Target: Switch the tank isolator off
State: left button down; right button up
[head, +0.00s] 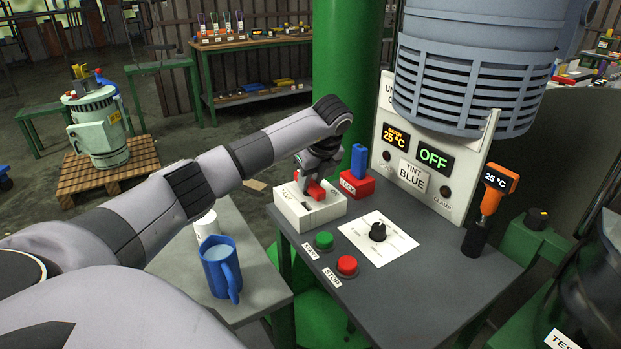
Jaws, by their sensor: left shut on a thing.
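The tank isolator is a white box (294,214) labelled TANK with a red handle (315,191) on top. It stands at the back left of the grey control table (400,285). My left gripper (311,184) reaches down over the box and is shut on the red handle. The gripper partly hides the handle, and I cannot tell its exact switch position. My right gripper is not in view.
A red LOCK block (357,186) with a blue top stands close right of the isolator. Green (323,240) and red (347,265) buttons and a black dial (378,232) are in front. A blue mug (219,268) stands on the side table. The display panel (432,157) reads OFF.

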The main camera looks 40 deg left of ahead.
aim_at(317, 188)
pick_arm(q)
jog(key=shift+f, duration=0.15)
jog(key=c, duration=0.9)
grip_release()
jog(key=shift+d+r, duration=0.15)
jog(key=shift+r, duration=0.3)
jog(key=v, duration=0.6)
jog(key=shift+d+r+b, duration=0.1)
jog(key=shift+r+b, duration=0.05)
jog(key=shift+b, duration=0.25)
jog(key=shift+s, duration=0.1)
